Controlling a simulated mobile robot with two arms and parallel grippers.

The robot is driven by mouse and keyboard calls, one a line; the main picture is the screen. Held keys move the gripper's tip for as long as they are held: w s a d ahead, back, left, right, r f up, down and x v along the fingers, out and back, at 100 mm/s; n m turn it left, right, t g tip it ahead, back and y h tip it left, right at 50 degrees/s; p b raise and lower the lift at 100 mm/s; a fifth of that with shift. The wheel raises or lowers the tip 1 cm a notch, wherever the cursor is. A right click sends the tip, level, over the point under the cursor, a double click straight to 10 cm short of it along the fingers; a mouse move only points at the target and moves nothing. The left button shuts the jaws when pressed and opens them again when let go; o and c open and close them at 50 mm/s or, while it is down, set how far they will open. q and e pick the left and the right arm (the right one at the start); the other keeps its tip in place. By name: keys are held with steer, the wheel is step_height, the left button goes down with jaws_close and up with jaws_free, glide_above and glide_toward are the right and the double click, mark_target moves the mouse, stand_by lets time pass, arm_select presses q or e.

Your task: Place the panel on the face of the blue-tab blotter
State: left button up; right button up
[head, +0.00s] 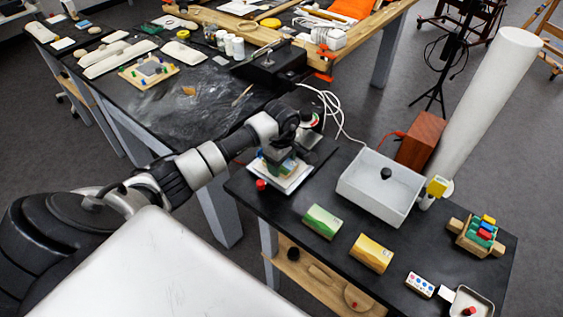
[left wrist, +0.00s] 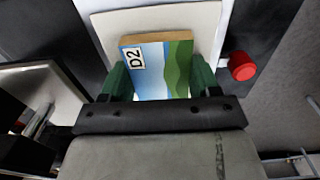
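The panel (left wrist: 160,66) is a small block with a painted blue and green face, a wooden edge and a "D2" label. My left gripper (head: 280,160) has its green fingers against both sides of the panel in the left wrist view (left wrist: 161,82). A pale flat blotter (left wrist: 207,20) lies beneath or just behind the panel; I cannot tell whether they touch. The blotter also shows under the gripper at the side table's back left (head: 292,185). My right gripper is not in view.
A red knob (head: 261,185) stands beside the blotter. A white open bin (head: 372,205) is to its right. Green (head: 322,221) and yellow (head: 371,253) boxes lie in front. A rack of colored pieces (head: 477,236) is at the right.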

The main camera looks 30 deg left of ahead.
arm_select(q)
steer(key=shift+o, duration=1.1)
steer(key=shift+s+d+f, duration=0.15)
steer(key=shift+s+f, duration=0.2)
steer(key=shift+f, duration=0.3)
steer(key=shift+o, duration=0.7)
steer(key=shift+w+f, duration=0.1)
steer(key=shift+d, duration=0.1)
steer(key=shift+r+p, duration=0.45)
steer(key=shift+p, duration=0.05)
steer(key=shift+r+p, duration=0.45)
steer(key=shift+w+a+r+b, duration=0.25)
steer(key=shift+r+b, duration=0.3)
steer(key=shift+b, duration=0.15)
step_height(320, 180, up, 11)
steer(key=b, duration=0.2)
steer(key=shift+f, duration=0.1)
